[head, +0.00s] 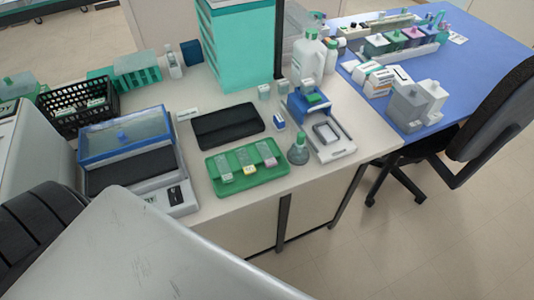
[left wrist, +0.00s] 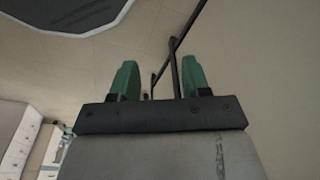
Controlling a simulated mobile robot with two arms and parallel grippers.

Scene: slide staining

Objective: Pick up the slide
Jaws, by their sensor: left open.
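Several glass slides lie side by side in a green tray (head: 274,174) on the bench, in the head view. The left slide (head: 222,164) has a pale label end, the middle slide (head: 245,157) a yellowish one, and the right slide (head: 266,150) a pinkish one. My left gripper (left wrist: 157,80) shows in the left wrist view with its two green fingers wide apart and nothing between them. It is away from the slides, which are not in that view. Neither gripper shows in the head view.
A blue-lidded box (head: 125,137) stands left of the tray, and a black mat (head: 228,126) lies behind it. A small green-topped flask (head: 298,149) and a white device (head: 328,140) are to the right. A black chair (head: 492,110) stands by the blue table (head: 470,48).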

